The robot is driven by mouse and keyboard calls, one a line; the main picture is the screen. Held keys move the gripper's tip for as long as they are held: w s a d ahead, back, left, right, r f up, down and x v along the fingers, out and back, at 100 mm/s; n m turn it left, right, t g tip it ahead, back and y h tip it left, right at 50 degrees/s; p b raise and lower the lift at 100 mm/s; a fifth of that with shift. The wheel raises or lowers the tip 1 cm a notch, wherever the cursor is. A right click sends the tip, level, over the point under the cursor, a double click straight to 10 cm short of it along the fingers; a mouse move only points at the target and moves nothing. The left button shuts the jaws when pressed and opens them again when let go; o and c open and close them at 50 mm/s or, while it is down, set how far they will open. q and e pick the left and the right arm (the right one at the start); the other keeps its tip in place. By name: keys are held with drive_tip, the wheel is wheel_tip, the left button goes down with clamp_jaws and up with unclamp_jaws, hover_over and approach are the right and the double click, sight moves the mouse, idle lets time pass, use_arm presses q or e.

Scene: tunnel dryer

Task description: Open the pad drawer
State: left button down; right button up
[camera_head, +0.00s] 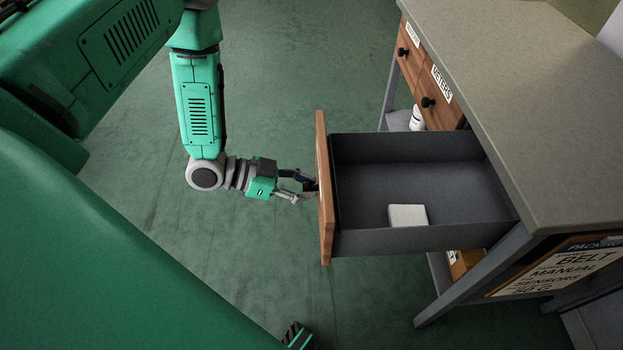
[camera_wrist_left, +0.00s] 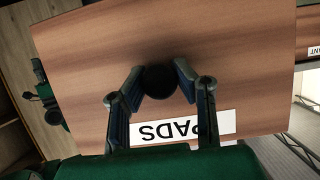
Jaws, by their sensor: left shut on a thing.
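The pad drawer (camera_head: 419,147) is pulled far out from under the bench top in the head view. It has a brown wooden front and a dark grey box. A white block (camera_head: 408,216) lies inside it. In the left wrist view the drawer front (camera_wrist_left: 200,45) carries an upside-down "PADS" label (camera_wrist_left: 185,128) and a round black knob (camera_wrist_left: 159,82). My left gripper (camera_head: 305,187) is at the outer face of the front, with its fingers shut on the knob. The knob is mostly hidden in the head view. A dark gripper part (camera_head: 297,335) shows at the bottom edge, its fingers unclear.
The grey bench (camera_head: 530,90) stands at the right. Two closed wooden drawers, one labelled "METERS" (camera_head: 440,92), sit farther back. A white bottle (camera_head: 417,119) and an orange box (camera_head: 464,262) are below. Green floor is clear left of the open drawer.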

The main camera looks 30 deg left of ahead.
use_arm(q)
drive_tip(key=shift+w+r, duration=0.1)
drive_tip(key=shift+w, duration=0.05)
drive_tip(key=c, duration=1.2)
unclamp_jaws()
drive_tip(key=shift+a, duration=0.15)
drive_tip(key=v, duration=1.2)
drive_tip(key=shift+f, duration=0.25)
